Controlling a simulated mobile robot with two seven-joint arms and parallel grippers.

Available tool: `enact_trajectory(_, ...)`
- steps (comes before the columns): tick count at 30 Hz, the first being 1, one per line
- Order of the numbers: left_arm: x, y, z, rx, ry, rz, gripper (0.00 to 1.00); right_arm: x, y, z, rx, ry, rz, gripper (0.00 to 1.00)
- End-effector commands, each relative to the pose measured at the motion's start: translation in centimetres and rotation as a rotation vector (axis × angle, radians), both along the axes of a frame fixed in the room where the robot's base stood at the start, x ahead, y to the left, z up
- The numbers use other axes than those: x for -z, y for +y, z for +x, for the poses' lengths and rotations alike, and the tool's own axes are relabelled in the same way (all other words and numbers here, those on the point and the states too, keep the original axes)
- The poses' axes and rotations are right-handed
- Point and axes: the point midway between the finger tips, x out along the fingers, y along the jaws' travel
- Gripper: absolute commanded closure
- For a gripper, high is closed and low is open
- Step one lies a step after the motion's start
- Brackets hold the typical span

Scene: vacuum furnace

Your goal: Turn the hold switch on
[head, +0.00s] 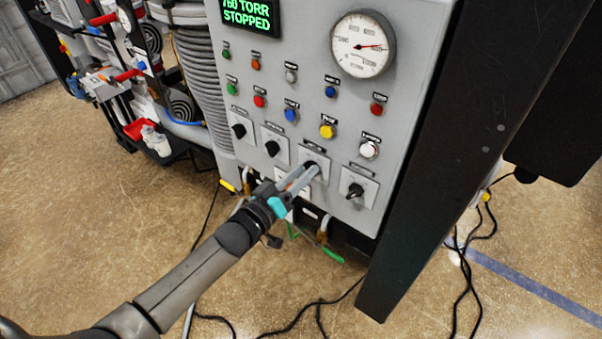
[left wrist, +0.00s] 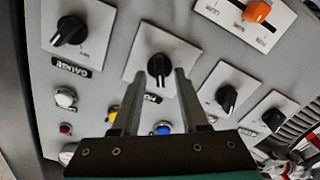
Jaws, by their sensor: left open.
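A grey control panel has a row of black rotary switches on pale square plates. My left gripper (head: 309,172) is open at the third switch from the left, which it partly covers in the head view. In the left wrist view this black switch (left wrist: 159,67) lies between the tips of my open left gripper (left wrist: 161,76), its pointer running roughly in line with the fingers. I cannot tell whether the fingers touch it. Its label is partly hidden by a finger and I cannot read it as hold. My right gripper is not in view.
Neighbouring switches sit close by: one to the right (head: 355,190) and one to the left (head: 272,148). Coloured buttons, a round gauge (head: 362,44) and a green display reading STOPPED (head: 250,14) are above. A dark post (head: 455,150) stands right of the panel. Cables lie on the floor.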

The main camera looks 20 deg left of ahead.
Motion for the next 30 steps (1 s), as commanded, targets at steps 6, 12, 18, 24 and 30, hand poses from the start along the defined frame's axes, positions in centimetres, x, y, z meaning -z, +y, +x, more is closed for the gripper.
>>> enact_trajectory(6,-0.01,0.0,-0.02,0.0,0.0,0.0,0.71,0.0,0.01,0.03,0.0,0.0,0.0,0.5)
enact_trajectory(12,-0.01,0.01,-0.03,0.0,0.0,0.0,0.93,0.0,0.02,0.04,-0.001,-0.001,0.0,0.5)
enact_trajectory(18,-0.01,0.02,-0.04,0.0,0.0,0.0,1.0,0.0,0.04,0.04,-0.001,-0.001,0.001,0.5)
enact_trajectory(24,-0.01,0.02,-0.04,0.0,0.0,0.0,1.0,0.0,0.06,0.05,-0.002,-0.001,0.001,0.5)
enact_trajectory(30,-0.02,0.01,-0.04,0.0,-0.002,0.007,1.0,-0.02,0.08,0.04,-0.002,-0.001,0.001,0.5)
